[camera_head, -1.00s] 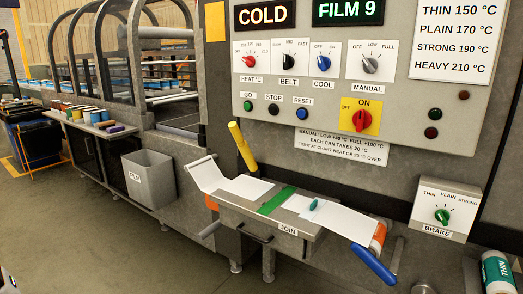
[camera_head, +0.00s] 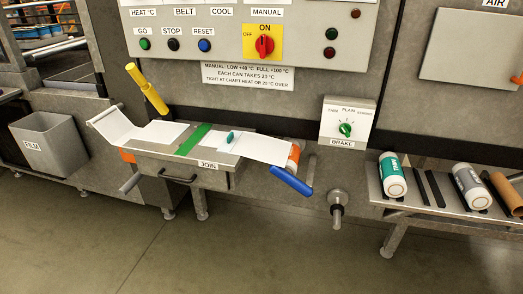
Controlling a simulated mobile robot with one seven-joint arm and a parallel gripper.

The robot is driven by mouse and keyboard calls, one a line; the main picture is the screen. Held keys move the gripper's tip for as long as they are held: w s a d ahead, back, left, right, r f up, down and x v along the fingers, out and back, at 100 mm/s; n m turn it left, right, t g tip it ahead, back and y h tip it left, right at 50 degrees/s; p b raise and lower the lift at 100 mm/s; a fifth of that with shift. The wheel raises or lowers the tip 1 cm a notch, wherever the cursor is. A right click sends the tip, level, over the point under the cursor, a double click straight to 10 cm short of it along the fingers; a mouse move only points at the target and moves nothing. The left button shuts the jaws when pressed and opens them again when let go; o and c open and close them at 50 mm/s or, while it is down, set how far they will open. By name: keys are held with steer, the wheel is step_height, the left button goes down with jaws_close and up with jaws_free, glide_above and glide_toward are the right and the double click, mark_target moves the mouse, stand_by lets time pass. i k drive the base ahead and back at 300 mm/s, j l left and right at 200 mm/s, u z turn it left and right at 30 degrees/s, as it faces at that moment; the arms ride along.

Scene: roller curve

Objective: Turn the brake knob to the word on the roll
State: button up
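The brake knob (camera_head: 345,130) is a small green knob on a white box labelled BRAKE (camera_head: 342,143), right of the join table. Its scale reads THIN at left, PLAIN at top and STRONG at right. I cannot tell for sure which word the knob points to. A white roll with a teal label (camera_head: 392,175) lies on the rack at right; its word looks like THIN, clearer in the earlier frame. A white roll with a grey label (camera_head: 471,186) lies beside it, its word unreadable. My gripper is not in view.
A control panel (camera_head: 160,22) is above. A metal spindle (camera_head: 337,205) sticks out below the brake box. The floor in front is clear.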

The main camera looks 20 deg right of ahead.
mark_target(345, 129)
steer(key=i+z, duration=0.1)
steer(key=z, duration=0.3)
steer(key=i+z, duration=0.15)
steer(key=z, duration=0.2)
steer(key=i+z, duration=0.1)
steer(key=z, duration=0.3)
